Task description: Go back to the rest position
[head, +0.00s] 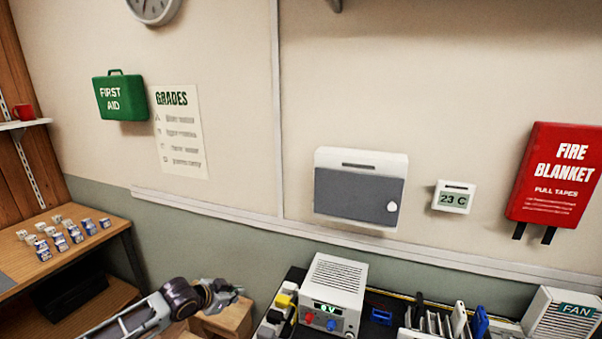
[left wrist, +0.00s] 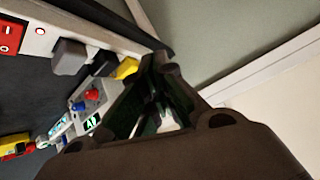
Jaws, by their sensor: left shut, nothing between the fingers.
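My left arm comes in from the lower left in the head view, and its gripper (head: 226,293) is over the left end of the workbench area, in front of the green lower wall. It is shut and empty. In the left wrist view the fingers of the left gripper (left wrist: 160,105) show in the middle, with the wall to the right and the bench to the left. My right gripper is not in view.
A white power supply (head: 335,286) with a lit display stands on the dark bench right of my left gripper. Several phones in a rack (head: 432,322) and a fan box (head: 565,316) are further right. A wooden shelf with several small boxes (head: 62,238) is at the left.

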